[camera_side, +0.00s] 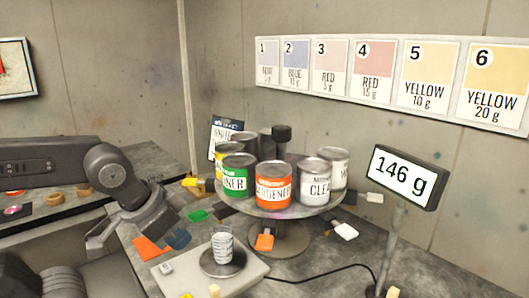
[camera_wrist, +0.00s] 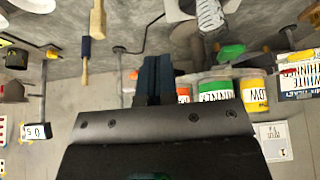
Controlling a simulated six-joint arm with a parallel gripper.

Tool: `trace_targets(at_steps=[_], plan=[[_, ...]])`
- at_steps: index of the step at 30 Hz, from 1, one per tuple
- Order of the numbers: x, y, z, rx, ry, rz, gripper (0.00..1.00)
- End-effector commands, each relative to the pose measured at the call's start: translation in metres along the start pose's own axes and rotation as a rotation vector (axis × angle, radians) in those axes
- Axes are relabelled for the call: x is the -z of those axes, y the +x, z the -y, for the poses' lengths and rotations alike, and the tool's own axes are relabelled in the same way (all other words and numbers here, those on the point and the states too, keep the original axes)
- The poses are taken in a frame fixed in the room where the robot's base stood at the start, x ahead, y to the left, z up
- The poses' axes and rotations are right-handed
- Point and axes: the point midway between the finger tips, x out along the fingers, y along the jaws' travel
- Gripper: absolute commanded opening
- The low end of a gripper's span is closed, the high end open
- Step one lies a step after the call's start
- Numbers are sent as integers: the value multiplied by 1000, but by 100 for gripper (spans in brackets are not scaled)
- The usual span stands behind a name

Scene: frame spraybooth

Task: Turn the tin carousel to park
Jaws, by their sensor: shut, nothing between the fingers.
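The tin carousel is a round grey turntable (camera_side: 300,208) on a short pedestal in the side view. It carries several tins, among them a green one (camera_side: 238,176), an orange one (camera_side: 273,186) and a white CLEAR one (camera_side: 314,182). Coloured tabs stick out around its rim, including an orange tab (camera_side: 264,241) and a white tab (camera_side: 345,231). My gripper (camera_side: 178,239) is shut and empty, left of the carousel and apart from it. In the wrist view its dark blue fingers (camera_wrist: 154,68) show, with the green tin (camera_wrist: 215,88) and yellow tin (camera_wrist: 253,94) beyond, right.
A glass beaker (camera_side: 222,244) stands on a scale (camera_side: 198,278) in front of the carousel. A display (camera_side: 402,176) reading 146 g stands on a post at right. A cable crosses the bench. Numbered colour cards (camera_side: 372,70) hang on the wall.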

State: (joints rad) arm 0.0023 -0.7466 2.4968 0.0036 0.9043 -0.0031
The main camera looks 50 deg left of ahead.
Motion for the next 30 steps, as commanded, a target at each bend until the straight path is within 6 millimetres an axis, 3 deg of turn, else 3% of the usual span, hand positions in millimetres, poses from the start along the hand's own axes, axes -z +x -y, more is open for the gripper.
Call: trace_targets(at_steps=[8, 15, 24, 30], plan=[[19, 2, -7, 122, 96, 244, 0], [59, 7, -24, 456, 185, 451, 0], [92, 12, -53, 777, 205, 462, 0], [91, 17, -48, 810, 199, 458, 0]])
